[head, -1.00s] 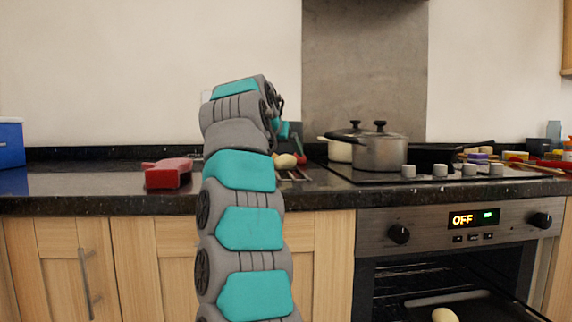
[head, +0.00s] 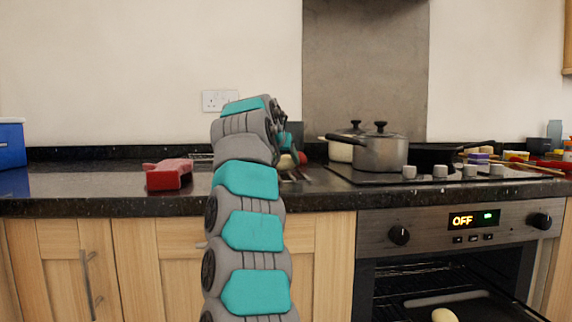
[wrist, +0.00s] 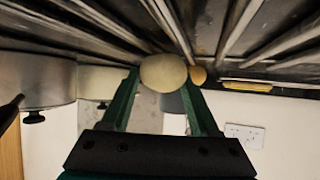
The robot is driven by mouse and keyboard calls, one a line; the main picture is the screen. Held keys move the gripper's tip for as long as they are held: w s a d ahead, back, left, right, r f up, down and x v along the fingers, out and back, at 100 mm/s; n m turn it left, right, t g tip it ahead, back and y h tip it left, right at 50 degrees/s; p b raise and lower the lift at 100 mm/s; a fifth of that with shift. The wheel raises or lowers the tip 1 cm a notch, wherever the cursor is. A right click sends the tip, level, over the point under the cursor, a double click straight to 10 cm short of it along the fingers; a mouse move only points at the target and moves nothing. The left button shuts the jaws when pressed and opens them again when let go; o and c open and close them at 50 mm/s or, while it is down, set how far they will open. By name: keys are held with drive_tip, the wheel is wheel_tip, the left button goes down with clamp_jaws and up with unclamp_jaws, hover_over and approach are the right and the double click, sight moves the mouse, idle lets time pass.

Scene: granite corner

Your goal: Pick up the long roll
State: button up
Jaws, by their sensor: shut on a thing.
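My gripper (wrist: 161,76) is shut on a pale, smooth, rounded roll (wrist: 163,71), which sits between its two green fingers in the wrist view. The roll is seen nearly end-on, so I cannot tell how long it is. In the head view a small part of a pale rounded thing (head: 286,161) shows beside my arm, low over the counter. My arm hides most of the gripper there. I cannot tell if the roll touches the surface.
Pots (head: 380,152) stand on the hob to the right. A red block-like thing (head: 167,174) lies on the counter (head: 90,185) to the left. The oven below is open, with pale rounded food (head: 444,315) inside. A smaller tan round thing (wrist: 198,75) is close to the right finger.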

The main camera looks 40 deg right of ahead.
drive_tip(key=c, duration=0.7)
